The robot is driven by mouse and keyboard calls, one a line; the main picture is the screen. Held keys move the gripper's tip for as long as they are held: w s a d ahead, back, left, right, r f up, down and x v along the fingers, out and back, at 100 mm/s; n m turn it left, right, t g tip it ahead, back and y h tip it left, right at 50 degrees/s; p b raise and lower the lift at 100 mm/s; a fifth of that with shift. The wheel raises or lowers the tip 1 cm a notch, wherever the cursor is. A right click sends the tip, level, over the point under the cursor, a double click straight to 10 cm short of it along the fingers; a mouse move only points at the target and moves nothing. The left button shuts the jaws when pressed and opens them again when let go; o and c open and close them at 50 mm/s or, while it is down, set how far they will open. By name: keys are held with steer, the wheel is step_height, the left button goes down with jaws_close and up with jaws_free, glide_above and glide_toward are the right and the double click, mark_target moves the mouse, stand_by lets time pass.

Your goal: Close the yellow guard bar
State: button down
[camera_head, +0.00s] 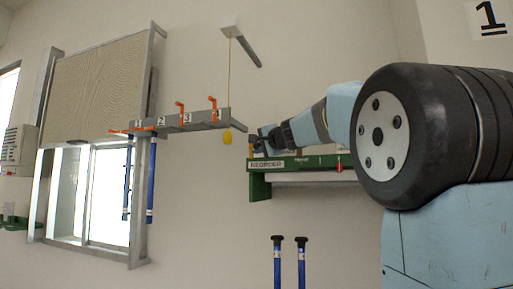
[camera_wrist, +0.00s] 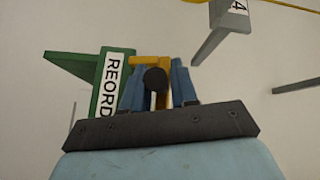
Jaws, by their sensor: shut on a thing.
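The yellow guard bar (camera_wrist: 150,62) shows in the wrist view as a short yellow piece at my fingers, beside the REORDER label. In the head view a small yellow part (camera_head: 251,143) stands at the left end of the green shelf. My gripper (camera_wrist: 158,88) is shut on the yellow bar, with one blue finger on each side and a dark round knob between them. In the head view my gripper (camera_head: 257,143) is at the shelf's left end, small and partly merged with the bar. Most of the bar is hidden.
The green REORDER shelf (camera_head: 258,187) is on the wall. A yellow pull (camera_head: 227,139) hangs on a cord close by. Two blue rods (camera_head: 277,262) stand below.

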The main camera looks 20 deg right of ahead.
steer(key=shift+w+g, duration=0.15)
steer(key=shift+g, duration=0.15)
steer(key=shift+w+d+r+m+g, duration=0.15)
steer(key=shift+w+d+m+g, duration=0.1)
steer(key=shift+m+g, duration=0.5)
steer(key=c, duration=1)
jaws_free()
steer(key=shift+c, duration=0.2)
steer(key=shift+s+r+h, duration=0.1)
steer(key=shift+h, duration=0.2)
steer(key=v, duration=1.3)
steer(key=shift+s+d+f, duration=0.15)
steer(key=shift+s+f, duration=0.1)
steer(key=shift+s, duration=0.1)
